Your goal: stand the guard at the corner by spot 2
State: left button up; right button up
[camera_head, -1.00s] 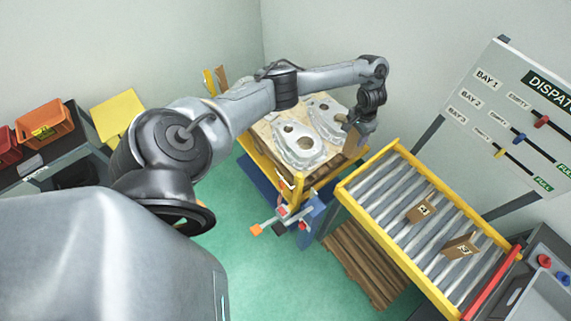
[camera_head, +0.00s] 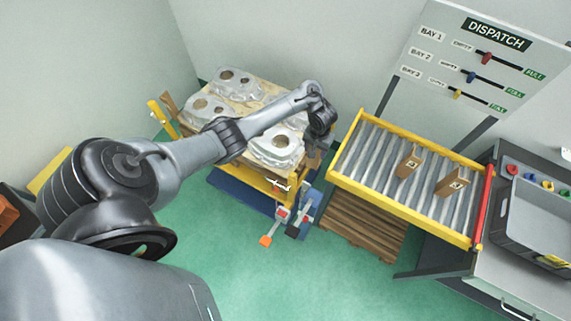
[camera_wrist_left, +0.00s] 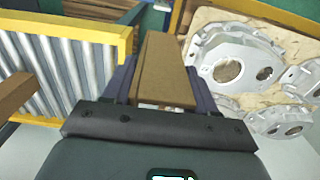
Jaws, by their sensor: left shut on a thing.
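My left gripper (camera_wrist_left: 160,85) is shut on a brown, box-like guard (camera_wrist_left: 167,72), which stands out between the dark fingers in the left wrist view. In the head view the left gripper (camera_head: 318,138) hangs at the right side of the pallet (camera_head: 262,182). The guard's contact with the pallet cannot be told. Castings sit on the tan sheet: one (camera_head: 275,145) near the gripper, one (camera_head: 204,108) at the left and one (camera_head: 236,83) at the back. My arm hides part of the load. No spot number is readable. My right gripper is not in view.
A yellow-framed roller conveyor (camera_head: 350,183) stands right of the pallet, with two brown labelled pieces (camera_head: 410,164) (camera_head: 453,182) on it. A wooden pallet (camera_head: 360,225) lies below it. A dispatch board (camera_head: 470,60) stands behind.

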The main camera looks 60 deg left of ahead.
pick_arm(q)
jog(key=s+a+f+b, duration=0.2)
jog(key=s+a+f, duration=0.3)
jog(key=s+f, duration=0.4)
jog(key=shift+s+a+f+b, duration=0.15)
jog(key=shift+s+f+b, duration=0.15)
jog(key=shift+f, duration=0.6)
jog(key=o, duration=1.1)
